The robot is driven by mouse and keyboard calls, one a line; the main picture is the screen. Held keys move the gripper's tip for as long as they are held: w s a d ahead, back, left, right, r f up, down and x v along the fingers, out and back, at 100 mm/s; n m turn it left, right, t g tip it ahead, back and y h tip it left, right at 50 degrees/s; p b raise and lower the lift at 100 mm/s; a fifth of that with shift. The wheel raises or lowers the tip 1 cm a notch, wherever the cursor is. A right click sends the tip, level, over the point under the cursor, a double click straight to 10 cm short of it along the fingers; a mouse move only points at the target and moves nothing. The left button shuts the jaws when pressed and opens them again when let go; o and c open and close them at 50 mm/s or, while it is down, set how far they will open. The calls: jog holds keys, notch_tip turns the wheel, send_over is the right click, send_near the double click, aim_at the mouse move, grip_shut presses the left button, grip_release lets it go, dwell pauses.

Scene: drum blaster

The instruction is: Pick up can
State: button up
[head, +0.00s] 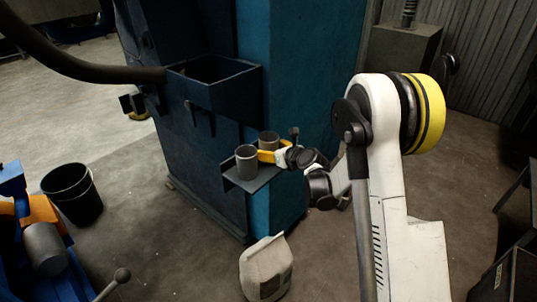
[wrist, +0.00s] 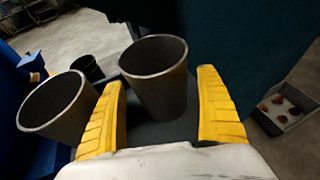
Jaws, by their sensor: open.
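Two grey open-topped cans stand upright on a small shelf (head: 262,176) fixed to the blue machine. The front can (head: 246,163) is nearer the head camera; the rear can (head: 268,139) is partly hidden by my gripper (head: 268,152). In the wrist view, the yellow fingers of my gripper (wrist: 163,78) are open, one on each side of the rear can (wrist: 157,82). A gap shows at the right finger; contact at the left one is unclear. The front can (wrist: 57,106) is outside the left finger, close beside it.
The blue machine (head: 310,90) rises behind the shelf, with an open box (head: 214,78) above it. Blue and orange equipment (head: 40,225) is at the lower left.

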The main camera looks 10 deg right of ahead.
jog(key=shift+w+a+f, duration=0.15)
jog(key=shift+w+f, duration=0.1)
jog(key=shift+w, duration=0.25)
jog(key=c, duration=1.4)
jog(key=shift+r, duration=0.1)
